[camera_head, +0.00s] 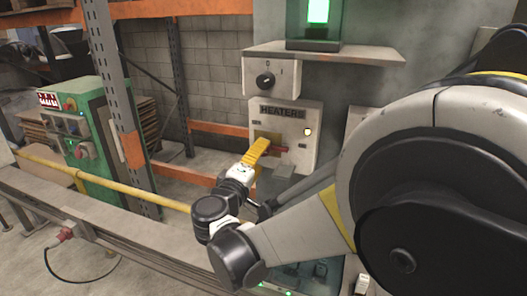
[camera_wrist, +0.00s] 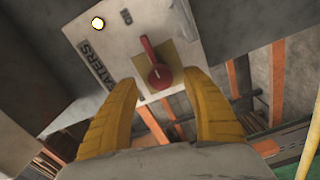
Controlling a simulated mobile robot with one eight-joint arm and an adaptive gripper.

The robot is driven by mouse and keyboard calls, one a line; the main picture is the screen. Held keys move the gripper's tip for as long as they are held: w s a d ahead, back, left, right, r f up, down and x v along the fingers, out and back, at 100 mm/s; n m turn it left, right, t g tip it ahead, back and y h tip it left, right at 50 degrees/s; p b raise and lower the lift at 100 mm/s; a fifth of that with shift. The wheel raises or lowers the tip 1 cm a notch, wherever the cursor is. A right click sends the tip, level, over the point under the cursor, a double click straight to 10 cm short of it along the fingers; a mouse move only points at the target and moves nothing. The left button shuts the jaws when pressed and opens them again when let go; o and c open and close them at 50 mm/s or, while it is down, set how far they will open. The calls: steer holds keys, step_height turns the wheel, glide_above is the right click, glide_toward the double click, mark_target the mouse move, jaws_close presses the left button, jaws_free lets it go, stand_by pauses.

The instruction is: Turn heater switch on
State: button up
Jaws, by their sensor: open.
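The heater panel (camera_head: 311,127) is a pale box marked HEATERS, and it also shows tilted in the wrist view (camera_wrist: 120,67). Its red switch handle (camera_wrist: 154,66) sits on a yellow plate (camera_wrist: 178,59), between and ahead of my fingertips in the wrist view. My gripper (camera_wrist: 163,88) is open and empty, one finger on each side of the handle; contact cannot be told. It shows at the panel in the head view (camera_head: 262,142). A round light (camera_head: 308,132) on the panel glows.
A black rotary knob (camera_head: 265,80) is on a box above the panel, under a metal shelf (camera_head: 325,52). A green light (camera_head: 318,10) stands above. A green cabinet (camera_head: 82,135) and a yellow rail (camera_head: 110,186) are at left. My arm fills the right side.

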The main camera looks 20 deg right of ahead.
steer(key=v, duration=0.8)
steer(key=s+d+f+m+g+y+b, duration=0.25)
steer(key=s+d+f+g, duration=0.35)
steer(key=d, duration=0.4)
steer(key=s+a+f+m+y, duration=0.1)
steer(key=s+f+m+y, duration=0.1)
steer(key=s+f+y, duration=0.2)
steer(key=s+a+f+m+g+y, duration=0.1)
steer(key=s+a+f+m+y, duration=0.1)
steer(key=s, duration=0.8)
steer(key=shift+f+m+y+b, duration=0.4)
steer(key=shift+f+m+y, duration=0.35)
steer(key=shift+f+y, duration=0.25)
steer(key=shift+a+r, duration=0.1)
steer(key=shift+a, duration=0.05)
